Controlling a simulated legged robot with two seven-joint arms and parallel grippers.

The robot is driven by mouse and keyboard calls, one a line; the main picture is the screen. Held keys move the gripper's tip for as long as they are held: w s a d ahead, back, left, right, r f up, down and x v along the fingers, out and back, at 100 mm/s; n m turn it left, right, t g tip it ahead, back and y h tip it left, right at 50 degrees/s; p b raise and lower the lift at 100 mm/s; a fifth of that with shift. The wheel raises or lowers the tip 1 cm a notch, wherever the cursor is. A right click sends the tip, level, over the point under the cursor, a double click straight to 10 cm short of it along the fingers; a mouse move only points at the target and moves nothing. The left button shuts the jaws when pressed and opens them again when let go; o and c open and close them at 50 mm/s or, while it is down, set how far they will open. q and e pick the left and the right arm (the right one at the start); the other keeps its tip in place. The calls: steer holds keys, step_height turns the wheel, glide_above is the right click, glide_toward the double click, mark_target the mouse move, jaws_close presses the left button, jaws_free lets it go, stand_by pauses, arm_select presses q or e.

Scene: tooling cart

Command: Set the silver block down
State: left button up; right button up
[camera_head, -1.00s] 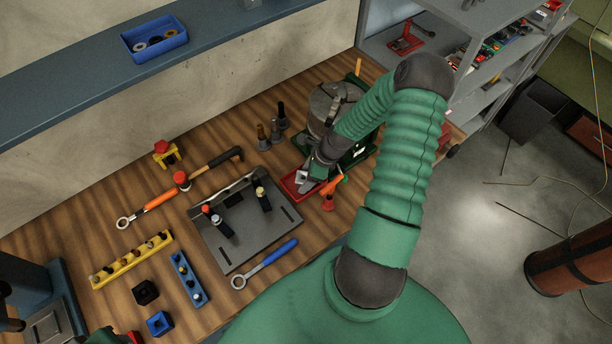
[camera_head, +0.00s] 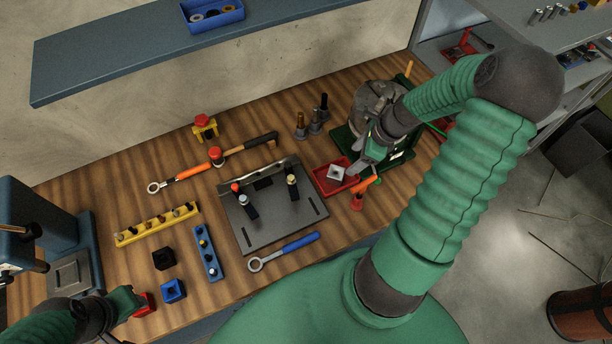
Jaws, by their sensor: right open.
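The silver block (camera_head: 336,173), with a dark hole in its top, sits in the shallow red tray (camera_head: 324,185) at the right of the workbench. My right gripper (camera_head: 357,168) is open, just right of the block, with a small gap seeming to show between them. The block looks free of the fingers. My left gripper (camera_head: 137,300) is low at the left, over the bench's front edge, beside a small red piece (camera_head: 147,306). Its jaws are too small and partly hidden to read.
A round grey fixture (camera_head: 375,102) on a green base stands behind my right gripper. An orange-handled clamp (camera_head: 364,187) is close in front. A grey plate (camera_head: 270,222) with clamps lies left of the tray. Bare wood lies between tray and plate.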

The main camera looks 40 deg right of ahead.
steer(key=w+a+r+n+g+h, duration=0.1)
steer(key=a+r+n, duration=0.2)
steer(key=a+n, duration=1.1)
steer(key=a+r+n+h, duration=0.1)
steer(key=a+r+n, duration=0.3)
steer(key=a+n, duration=0.95)
arm_select(q)
steer(key=f+b, duration=0.5)
steer(key=shift+a+f, duration=0.1)
steer(key=shift+a, duration=0.15)
arm_select(e)
steer(key=shift+n, duration=0.85)
steer(key=f, duration=0.1)
steer(key=d+f, duration=0.1)
steer(key=f, duration=0.3)
steer(key=shift+w+d+f, duration=0.2)
steer(key=shift+w+d, duration=0.05)
steer(key=shift+w, duration=0.05)
arm_select(q)
steer(key=shift+d, duration=0.3)
arm_select(e)
steer(key=shift+d, duration=0.3)
steer(key=shift+a, duration=0.1)
